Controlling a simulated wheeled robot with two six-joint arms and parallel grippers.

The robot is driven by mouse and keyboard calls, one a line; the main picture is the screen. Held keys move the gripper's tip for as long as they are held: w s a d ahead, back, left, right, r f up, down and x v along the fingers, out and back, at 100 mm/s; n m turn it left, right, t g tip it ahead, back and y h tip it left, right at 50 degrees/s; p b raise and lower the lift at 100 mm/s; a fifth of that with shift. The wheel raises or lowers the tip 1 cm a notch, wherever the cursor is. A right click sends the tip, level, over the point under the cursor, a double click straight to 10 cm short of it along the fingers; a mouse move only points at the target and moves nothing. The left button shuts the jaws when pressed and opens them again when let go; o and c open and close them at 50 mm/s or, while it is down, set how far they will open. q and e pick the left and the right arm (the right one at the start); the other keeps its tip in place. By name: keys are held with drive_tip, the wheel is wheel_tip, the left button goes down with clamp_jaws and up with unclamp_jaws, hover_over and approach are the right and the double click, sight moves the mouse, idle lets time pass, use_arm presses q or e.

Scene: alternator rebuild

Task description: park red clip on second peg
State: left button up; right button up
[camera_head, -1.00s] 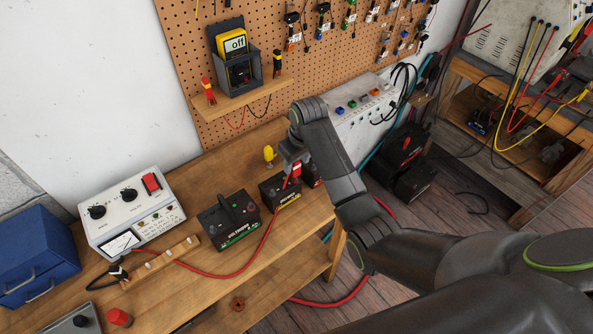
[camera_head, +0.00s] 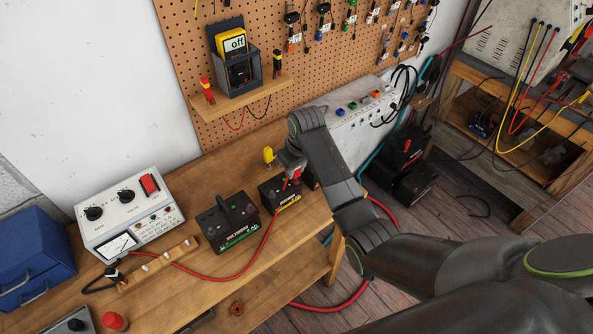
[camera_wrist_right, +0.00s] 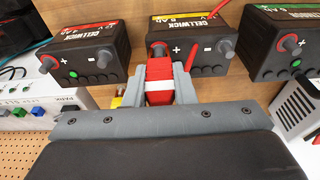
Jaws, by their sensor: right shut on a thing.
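The red clip (camera_wrist_right: 159,72) with a white band is between the fingers of my right gripper (camera_wrist_right: 159,92), which is shut on it. In the head view the red clip (camera_head: 297,173) is partly hidden by my right gripper (camera_head: 291,165), over the middle battery (camera_head: 281,194). In the wrist view its tip is at the plus terminal (camera_wrist_right: 159,48) of that battery; I cannot tell if they touch. The wooden peg rail (camera_head: 155,265) with small pale pegs lies at the lower left, far from the gripper. My left gripper is out of view.
A black clip (camera_head: 113,273) is at the rail's left end. A green-striped battery (camera_head: 228,221) stands between rail and gripper. A red cable (camera_head: 225,276) crosses the bench. A white meter box (camera_head: 125,212) stands behind the rail. The bench front is mostly clear.

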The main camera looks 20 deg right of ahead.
drive_tip(key=shift+r+p, duration=1.35)
drive_tip(key=shift+p, duration=0.15)
drive_tip(key=shift+r+b, duration=0.15)
drive_tip(key=shift+b, duration=0.2)
drive_tip(key=shift+r, duration=0.5)
